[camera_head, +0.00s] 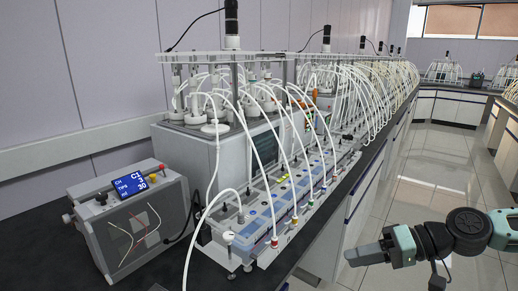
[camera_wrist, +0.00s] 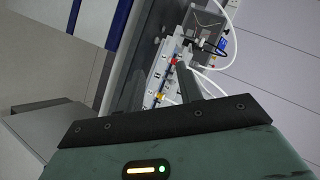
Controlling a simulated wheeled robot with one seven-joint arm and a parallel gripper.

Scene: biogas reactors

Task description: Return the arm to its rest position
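My arm reaches in from the lower right in the head view, over the aisle floor beside the bench. My gripper (camera_head: 362,256) points left, toward the bench front, and stands apart from it in the picture. I see nothing held at its tip. In the wrist view the gripper's green housing fills the bottom, with a dark grey finger (camera_wrist: 189,84) sticking up in front of the bench equipment. The gap between the fingers is not clear in either view.
A black bench (camera_head: 40,245) carries a control box with a blue display (camera_head: 136,186), a long tube-fed unit (camera_head: 262,215) and reactors with many white hoses (camera_head: 225,105). The tiled aisle floor (camera_head: 430,165) is clear. White cabinets (camera_head: 440,107) stand at the back.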

